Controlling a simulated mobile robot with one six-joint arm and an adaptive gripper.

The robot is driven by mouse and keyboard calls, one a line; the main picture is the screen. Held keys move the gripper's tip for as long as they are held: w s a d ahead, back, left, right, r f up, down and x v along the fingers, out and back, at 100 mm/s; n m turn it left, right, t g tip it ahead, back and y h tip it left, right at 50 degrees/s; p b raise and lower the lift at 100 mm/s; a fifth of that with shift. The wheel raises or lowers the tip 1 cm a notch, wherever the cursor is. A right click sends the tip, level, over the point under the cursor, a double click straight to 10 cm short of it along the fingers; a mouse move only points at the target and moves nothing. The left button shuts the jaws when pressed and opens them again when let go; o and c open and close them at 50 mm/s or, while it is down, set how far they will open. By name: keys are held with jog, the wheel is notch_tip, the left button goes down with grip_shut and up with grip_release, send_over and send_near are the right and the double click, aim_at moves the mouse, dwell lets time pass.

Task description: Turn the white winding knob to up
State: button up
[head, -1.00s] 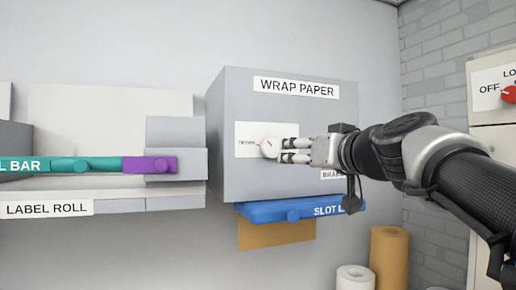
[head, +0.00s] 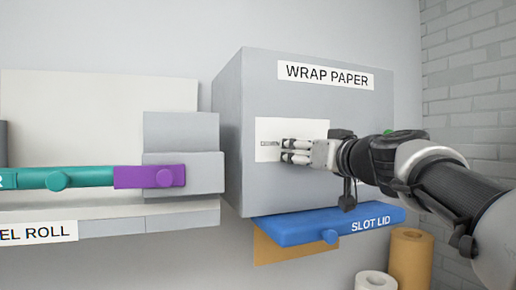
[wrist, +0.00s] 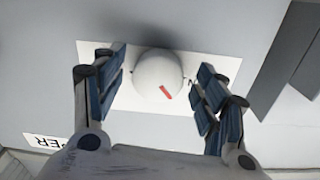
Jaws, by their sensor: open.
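The white winding knob (wrist: 158,76) is round with a red pointer mark, in the wrist view. It sits on a white plate (head: 268,148) on the front of the grey box labelled WRAP PAPER (head: 255,190). In the wrist view my gripper (wrist: 160,88) is open, with one blue-padded finger on each side of the knob and the knob between them. The red mark points toward the lower right of that view. In the head view my gripper (head: 283,150) reaches the plate from the right and hides the knob. Contact between fingers and knob is unclear.
A blue SLOT LID (head: 300,226) juts out below the box, with brown paper (head: 290,252) under it. A teal bar (head: 85,178) with a purple end (head: 135,177) is at left. Paper rolls (head: 411,258) stand at lower right.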

jog(key=shift+w, duration=0.45)
jog(key=shift+s, duration=0.15)
jog(key=shift+c, duration=0.6)
jog(key=c, duration=0.9)
